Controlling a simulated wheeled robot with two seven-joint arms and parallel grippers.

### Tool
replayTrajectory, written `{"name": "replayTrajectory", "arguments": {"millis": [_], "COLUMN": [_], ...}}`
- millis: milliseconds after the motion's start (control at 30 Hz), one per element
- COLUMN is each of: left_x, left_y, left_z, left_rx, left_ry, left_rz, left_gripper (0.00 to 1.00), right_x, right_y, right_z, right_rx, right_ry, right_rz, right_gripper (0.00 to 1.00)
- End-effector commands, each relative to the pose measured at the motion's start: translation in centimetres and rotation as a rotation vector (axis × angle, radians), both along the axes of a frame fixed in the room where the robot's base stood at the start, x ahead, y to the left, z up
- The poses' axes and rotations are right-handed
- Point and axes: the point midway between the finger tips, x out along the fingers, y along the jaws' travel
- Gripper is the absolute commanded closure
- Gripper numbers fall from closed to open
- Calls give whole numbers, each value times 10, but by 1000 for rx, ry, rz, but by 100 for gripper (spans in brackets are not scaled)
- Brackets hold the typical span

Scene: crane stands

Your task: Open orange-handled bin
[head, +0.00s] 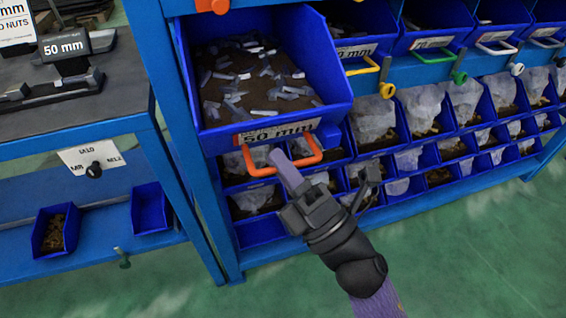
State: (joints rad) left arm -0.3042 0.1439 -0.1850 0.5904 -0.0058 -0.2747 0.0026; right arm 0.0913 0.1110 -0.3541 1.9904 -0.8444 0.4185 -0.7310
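The orange-handled bin (333,75) is a blue bin in the blue rack, labelled 50 mm, with small pale pieces inside on a brown bottom. It juts out toward me past its neighbours, with its top open to view. Its orange handle (312,152) is a loop below the label. My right gripper (325,165) is open, with its two fingers wide apart. Its left finger overlaps the handle's middle in the picture; I cannot tell whether they touch. The right finger is to the right of the handle. My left gripper is not in view.
Bins with yellow (388,90), green (460,77) and white handles continue to the right. Lower rows hold bagged parts. At left stands a blue bench (75,130) with a dark top and two small bins on its shelf. The green floor (470,260) in front is clear.

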Motion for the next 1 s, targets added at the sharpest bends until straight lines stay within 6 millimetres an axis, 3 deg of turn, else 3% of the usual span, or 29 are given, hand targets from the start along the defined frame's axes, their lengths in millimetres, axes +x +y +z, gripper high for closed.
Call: {"name": "replayTrajectory", "arguments": {"millis": [367, 800, 1000], "left_x": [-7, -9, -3], "left_y": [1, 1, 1], "left_z": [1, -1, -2], "left_rx": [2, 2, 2], "left_ry": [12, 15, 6], "left_rz": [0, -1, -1], "left_gripper": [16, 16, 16], "right_x": [-2, -53, -61], "right_y": [-2, -52, -60], "right_z": [-2, -46, -51], "right_rx": [1, -1, 1], "right_ry": [2, 6, 2], "right_rz": [-1, 0, -1], "right_gripper": [71, 71, 71]}}
